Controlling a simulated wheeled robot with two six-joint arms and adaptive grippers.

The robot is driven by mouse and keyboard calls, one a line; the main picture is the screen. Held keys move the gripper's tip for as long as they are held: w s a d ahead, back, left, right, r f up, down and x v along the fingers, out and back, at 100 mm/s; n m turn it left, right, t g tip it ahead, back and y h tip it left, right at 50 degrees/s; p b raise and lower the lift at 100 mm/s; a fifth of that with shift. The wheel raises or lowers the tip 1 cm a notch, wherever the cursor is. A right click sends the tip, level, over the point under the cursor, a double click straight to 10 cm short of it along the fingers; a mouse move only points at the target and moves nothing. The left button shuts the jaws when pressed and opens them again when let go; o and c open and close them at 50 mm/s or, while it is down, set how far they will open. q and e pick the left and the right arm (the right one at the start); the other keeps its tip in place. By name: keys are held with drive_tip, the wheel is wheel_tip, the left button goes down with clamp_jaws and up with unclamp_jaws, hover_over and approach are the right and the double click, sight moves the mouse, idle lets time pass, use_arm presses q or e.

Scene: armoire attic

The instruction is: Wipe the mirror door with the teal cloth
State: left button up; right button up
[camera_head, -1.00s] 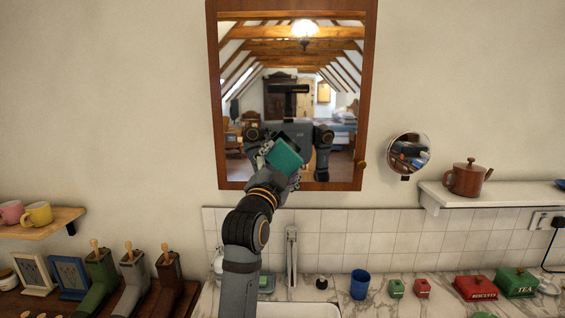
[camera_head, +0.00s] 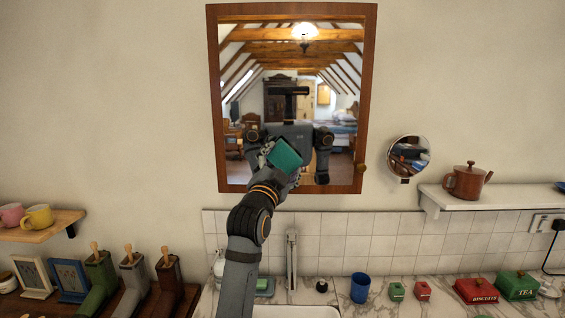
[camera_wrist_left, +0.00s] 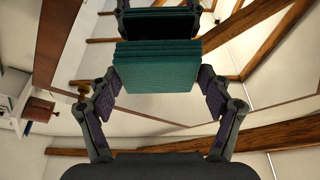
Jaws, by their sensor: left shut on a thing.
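The mirror door (camera_head: 340,95) hangs on the wall in a brown wooden frame with a small knob at its lower right. My left gripper (camera_head: 284,172) is raised in front of the lower middle of the glass. In the left wrist view, my left gripper (camera_wrist_left: 160,84) is shut on the folded teal cloth (camera_wrist_left: 157,68), its fingers at the cloth's two sides. The cloth's reflection shows just beyond it, with a gap between. In the head view a teal patch shows at the gripper; I cannot tell cloth from reflection there. My right gripper is not in view.
Below are a tiled splash-back, a tap (camera_head: 291,258), a sink and a marble counter with a blue cup (camera_head: 360,287) and several tins. A round shaving mirror (camera_head: 408,157) and a shelf with a brown teapot (camera_head: 467,181) are at right. Mugs and boots stand at left.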

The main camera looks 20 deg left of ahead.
sight(296, 162)
use_arm(q)
drive_tip(key=shift+w+a, duration=0.25)
drive_tip(key=shift+w, duration=0.7)
drive_tip(key=shift+w+d+p, duration=0.25)
drive_tip(key=shift+d, duration=0.8)
drive_tip(key=shift+w+d+p, duration=0.2)
drive_tip(key=shift+d, duration=0.8)
drive_tip(key=shift+w+a+r, duration=0.1)
drive_tip(key=shift+a, duration=0.05)
drive_tip(key=shift+s+a+p, duration=0.15)
drive_tip(key=shift+s+a, duration=0.05)
drive_tip(key=shift+a, duration=0.45)
drive_tip(key=shift+s+a+p, duration=0.15)
drive_tip(key=shift+s+a, duration=0.1)
drive_tip(key=shift+a, duration=0.45)
drive_tip(key=shift+s+a+p, duration=0.15)
drive_tip(key=shift+s+a, duration=0.05)
drive_tip(key=shift+a, duration=0.45)
drive_tip(key=shift+d, duration=0.1)
drive_tip(key=shift+s+d, duration=0.4)
drive_tip(key=shift+s, duration=0.65)
drive_tip(key=shift+s+d, duration=0.2)
drive_tip(key=shift+s, duration=0.75)
drive_tip(key=shift+s+d, duration=0.25)
drive_tip(key=shift+s, duration=0.65)
